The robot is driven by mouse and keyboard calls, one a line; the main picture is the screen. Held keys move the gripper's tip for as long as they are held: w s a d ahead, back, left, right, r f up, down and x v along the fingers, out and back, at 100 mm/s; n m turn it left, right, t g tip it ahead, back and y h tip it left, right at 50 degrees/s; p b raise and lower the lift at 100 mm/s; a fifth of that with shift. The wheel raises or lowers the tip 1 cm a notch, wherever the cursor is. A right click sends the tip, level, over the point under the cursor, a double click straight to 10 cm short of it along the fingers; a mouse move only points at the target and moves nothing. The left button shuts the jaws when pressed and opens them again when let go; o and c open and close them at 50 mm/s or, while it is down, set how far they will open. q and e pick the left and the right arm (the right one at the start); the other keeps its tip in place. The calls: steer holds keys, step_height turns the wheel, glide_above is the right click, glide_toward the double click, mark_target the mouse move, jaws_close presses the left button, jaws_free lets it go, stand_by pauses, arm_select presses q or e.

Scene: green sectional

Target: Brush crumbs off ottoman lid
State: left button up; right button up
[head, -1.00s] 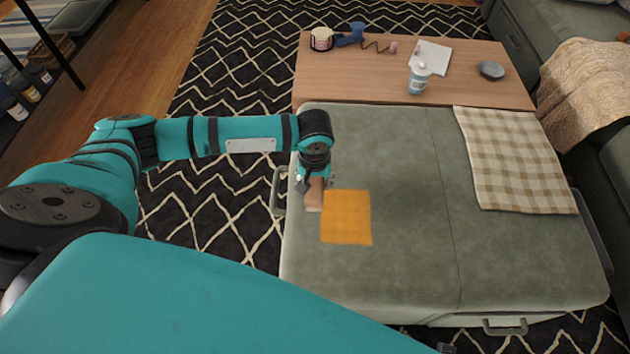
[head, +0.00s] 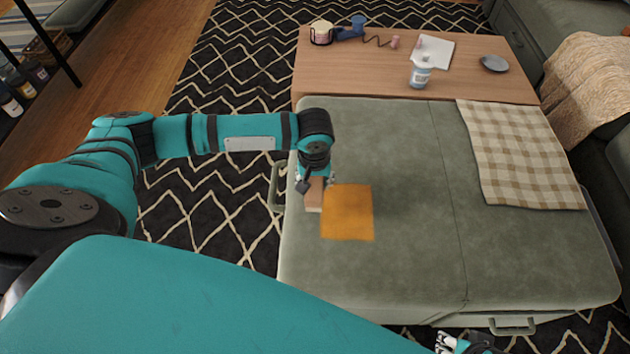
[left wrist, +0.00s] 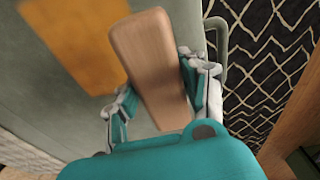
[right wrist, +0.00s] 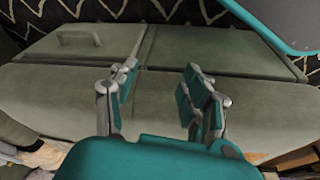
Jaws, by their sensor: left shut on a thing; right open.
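The ottoman lid (head: 400,255) is a wide grey-green padded top in the middle of the head view. A flat orange square (head: 347,213) lies on its left part; it also shows in the left wrist view (left wrist: 85,50). I can make out no separate crumbs. My left gripper (head: 315,186) is shut on a wooden-backed brush (left wrist: 150,60), at the square's left edge. The bristles are hidden; I cannot tell whether it touches the lid.
A checked cloth (head: 520,150) covers the lid's far right. Behind it, a wooden table (head: 380,75) holds a white bottle (head: 421,70), a grey dish (head: 494,64), paper (head: 436,50) and a blue object (head: 350,30). A sofa (head: 540,25) stands at right. The lid's middle is clear.

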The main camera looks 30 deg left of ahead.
arm_select(q)
steer(key=shift+f+b, duration=0.7)
steer(key=shift+b, duration=0.1)
arm_select(e)
steer(key=shift+v, duration=2.95)
steer(key=shift+d, duration=0.1)
arm_select(q)
steer(key=shift+f, duration=1.05)
arm_select(e)
steer(key=shift+f, duration=0.1)
arm_select(q)
steer(key=shift+w+d+r, duration=0.15)
steer(key=shift+d, duration=0.2)
steer(key=shift+w+d+p, duration=0.35)
steer(key=shift+d+p, duration=0.3)
steer(key=shift+d, duration=0.05)
steer(key=shift+w+d, duration=0.3)
steer(key=shift+d, duration=0.3)
steer(key=shift+w+d+p, duration=0.3)
steer(key=shift+d+p, duration=0.05)
steer(key=shift+d, duration=0.2)
steer(key=shift+w+d+p, duration=0.25)
steer(key=shift+d+p, duration=0.05)
steer(key=shift+d, duration=0.2)
arm_select(e)
steer(key=x, duration=0.7)
steer(key=shift+f, duration=0.3)
